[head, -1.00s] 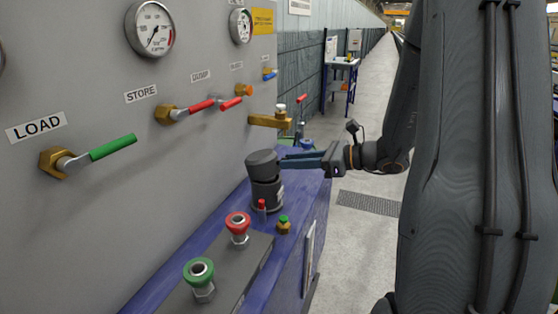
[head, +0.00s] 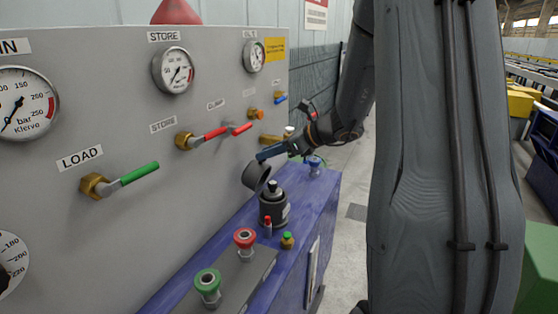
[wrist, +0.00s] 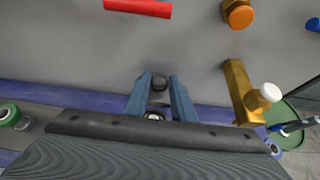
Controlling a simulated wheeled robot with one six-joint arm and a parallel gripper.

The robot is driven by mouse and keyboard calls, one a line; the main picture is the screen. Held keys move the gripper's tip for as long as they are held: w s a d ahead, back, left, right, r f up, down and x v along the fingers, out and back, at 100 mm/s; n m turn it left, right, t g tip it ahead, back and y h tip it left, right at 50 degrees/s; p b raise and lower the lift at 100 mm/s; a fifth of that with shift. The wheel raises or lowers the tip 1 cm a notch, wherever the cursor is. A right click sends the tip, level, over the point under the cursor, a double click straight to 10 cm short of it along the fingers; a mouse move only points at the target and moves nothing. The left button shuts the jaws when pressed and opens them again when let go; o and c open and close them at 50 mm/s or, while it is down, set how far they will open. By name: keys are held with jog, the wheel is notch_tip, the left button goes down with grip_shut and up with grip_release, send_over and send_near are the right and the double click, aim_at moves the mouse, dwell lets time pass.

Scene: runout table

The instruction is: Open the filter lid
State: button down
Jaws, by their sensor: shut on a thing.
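The filter (head: 273,210) is a dark upright cylinder on the blue bench, its narrower top bare. Its dark round lid (head: 256,177) is raised and tilted steeply to the left of the filter's top, beside the grey panel. My gripper (head: 268,153) has its blue fingers at the lid's upper edge, shut on it. In the wrist view the two fingers (wrist: 160,88) reach toward the panel with a dark part of the lid (wrist: 160,82) between their tips. The exact grip contact is small and partly hidden.
The grey panel (head: 120,225) holds a green LOAD lever (head: 140,173), red levers (head: 210,134) and gauges. Green (head: 208,283) and red (head: 244,238) ring-topped fittings stand in front of the filter. A brass arm (wrist: 240,90) with a white knob juts out right of my fingers.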

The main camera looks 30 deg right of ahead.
aim_at(256, 161)
jog(key=shift+w+a+r+b, duration=0.2)
jog(key=shift+w+a, duration=0.5)
jog(key=shift+w, duration=0.15)
jog(key=shift+w+a+r+b, duration=0.15)
jog(key=shift+w+a+b, duration=0.05)
jog(key=shift+w+a, duration=0.6)
jog(key=c, duration=1.5)
grip_release()
jog(key=shift+d, duration=0.25)
jog(key=shift+b+v, duration=0.85)
jog(key=shift+v, duration=3)
jog(key=shift+s+f, duration=0.1)
jog(key=shift+c, duration=0.2)
